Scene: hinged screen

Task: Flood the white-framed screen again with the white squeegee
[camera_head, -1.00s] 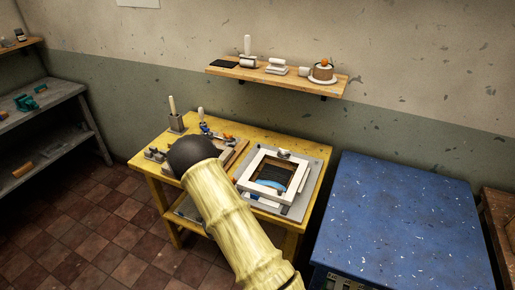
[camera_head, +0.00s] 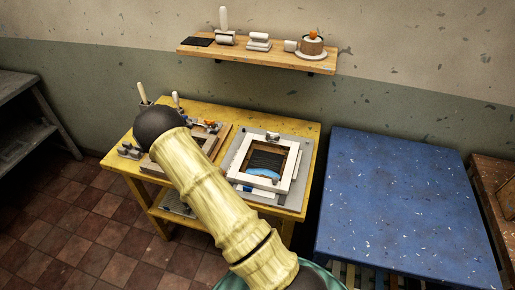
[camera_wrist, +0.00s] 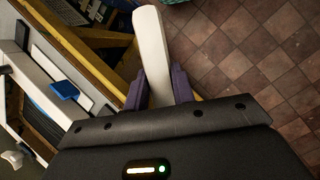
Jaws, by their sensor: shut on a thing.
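The white-framed screen (camera_head: 239,160) lies on a grey base (camera_head: 299,158) on the yellow table. Its dark mesh (camera_head: 265,160) has a blue patch (camera_head: 262,173) along its near part. Part of the white frame also shows at the left of the wrist view (camera_wrist: 55,73), with a blue piece (camera_wrist: 64,90) by it. In the wrist view my gripper (camera_wrist: 160,88) is shut on a long white piece, which I take for the white squeegee (camera_wrist: 152,40). It is off to the side of the screen, near the table's yellow edge. My arm hides the gripper in the head view.
Another wooden frame (camera_head: 205,140) and small tools stand on the left of the yellow table (camera_head: 180,112). A blue-topped unit (camera_head: 400,200) stands to the right. A wall shelf (camera_head: 260,55) above holds several items. Tiled floor (camera_head: 80,225) lies open at left.

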